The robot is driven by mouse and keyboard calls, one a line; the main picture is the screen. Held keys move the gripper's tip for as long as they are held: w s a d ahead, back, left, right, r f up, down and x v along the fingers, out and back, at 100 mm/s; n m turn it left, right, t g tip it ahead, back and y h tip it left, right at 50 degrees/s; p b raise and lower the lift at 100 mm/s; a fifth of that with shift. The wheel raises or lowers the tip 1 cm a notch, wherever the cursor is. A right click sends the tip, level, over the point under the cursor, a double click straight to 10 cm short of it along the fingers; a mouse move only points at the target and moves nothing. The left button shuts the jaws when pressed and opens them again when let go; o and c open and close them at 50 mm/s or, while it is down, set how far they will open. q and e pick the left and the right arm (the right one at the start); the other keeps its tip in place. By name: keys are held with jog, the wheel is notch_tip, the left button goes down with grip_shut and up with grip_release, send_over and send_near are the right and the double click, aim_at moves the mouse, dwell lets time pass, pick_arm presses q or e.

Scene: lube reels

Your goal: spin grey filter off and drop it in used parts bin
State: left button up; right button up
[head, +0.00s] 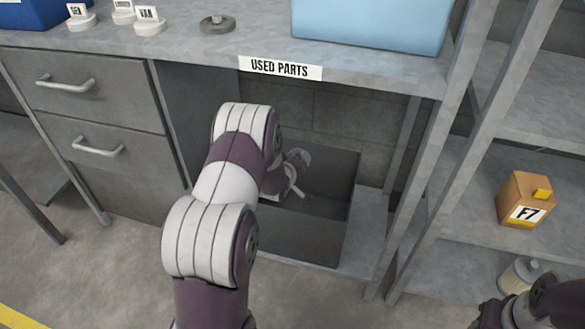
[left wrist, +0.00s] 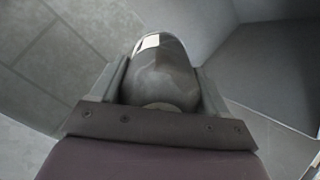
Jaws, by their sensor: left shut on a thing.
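My left gripper (head: 296,178) is over the dark grey used parts bin (head: 300,240), below the "USED PARTS" label (head: 280,68). The arm hides much of the bin's left side. In the left wrist view the left gripper (left wrist: 160,92) is shut on the grey filter (left wrist: 165,75), a rounded grey can with a bright patch at its far end. In the head view I cannot make the filter out clearly beside the fingers. Part of my right arm shows at the bottom right corner; its fingertips are not visible.
The grey bench (head: 370,66) overhangs the bin and carries a light blue box (head: 372,25), a grey disc part (head: 217,24) and small labelled pieces (head: 149,20). Drawers (head: 95,95) stand left. A shelf to the right holds an F7 carton (head: 525,200) and a cream cylinder (head: 519,275).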

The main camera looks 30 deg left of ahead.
pick_arm(q)
jog(key=o, duration=1.3)
jog(key=p+v, duration=0.5)
jog(key=v, duration=0.7)
jog(key=shift+s+d+r, duration=0.15)
jog(key=shift+s, duration=0.15)
